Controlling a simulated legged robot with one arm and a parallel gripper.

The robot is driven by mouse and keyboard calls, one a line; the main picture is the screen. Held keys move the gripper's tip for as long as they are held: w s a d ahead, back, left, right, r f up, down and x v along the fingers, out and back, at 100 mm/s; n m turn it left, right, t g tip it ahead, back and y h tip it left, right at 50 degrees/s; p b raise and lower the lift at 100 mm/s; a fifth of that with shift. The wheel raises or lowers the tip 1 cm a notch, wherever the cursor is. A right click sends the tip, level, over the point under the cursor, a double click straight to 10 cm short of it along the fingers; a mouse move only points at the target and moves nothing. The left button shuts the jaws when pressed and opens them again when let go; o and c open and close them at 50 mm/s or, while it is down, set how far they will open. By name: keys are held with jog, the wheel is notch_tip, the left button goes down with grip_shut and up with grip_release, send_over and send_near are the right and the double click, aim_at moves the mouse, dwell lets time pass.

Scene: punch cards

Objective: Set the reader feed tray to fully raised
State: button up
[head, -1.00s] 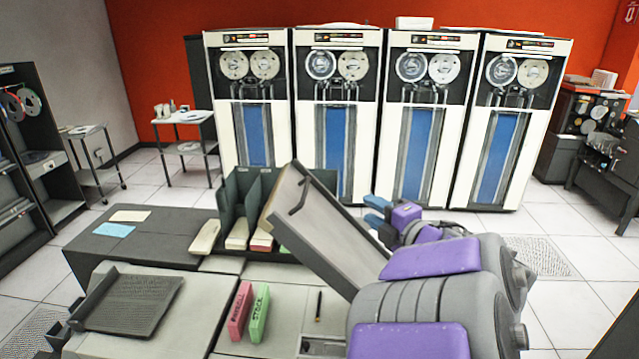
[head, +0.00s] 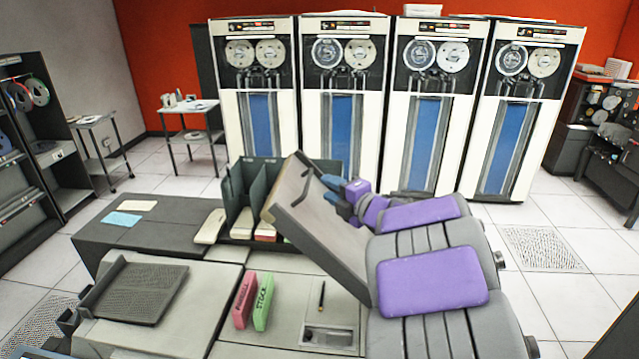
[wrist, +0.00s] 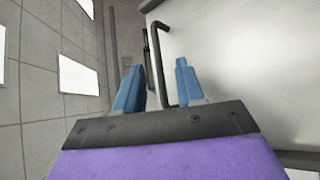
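A tilted grey panel (head: 328,238), which looks like the reader feed tray, slopes up to the left from the desk machine. It has a black bar handle (head: 288,195) near its upper end. My gripper (head: 332,183) has blue fingers and is at the panel's right side, close to its upper part. In the wrist view the fingers (wrist: 158,78) are apart, and the black handle (wrist: 164,62) shows between them against the pale panel (wrist: 235,75). Whether the fingers touch the handle cannot be told.
A dark ribbed tray (head: 135,290) lies on the left of the desk. Tape cabinets (head: 340,120) line the back.

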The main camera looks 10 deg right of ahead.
aim_at(307, 183)
jog(key=w+a, duration=0.4)
jog(key=a, duration=0.1)
jog(key=shift+w+a+f, duration=0.2)
jog(key=shift+w+d, duration=0.1)
jog(key=shift+d, duration=1.25)
jog(key=shift+c, duration=0.9)
jog(key=shift+a, duration=0.95)
grip_shut()
jog(key=shift+d+r, duration=0.1)
jog(key=shift+d, duration=0.35)
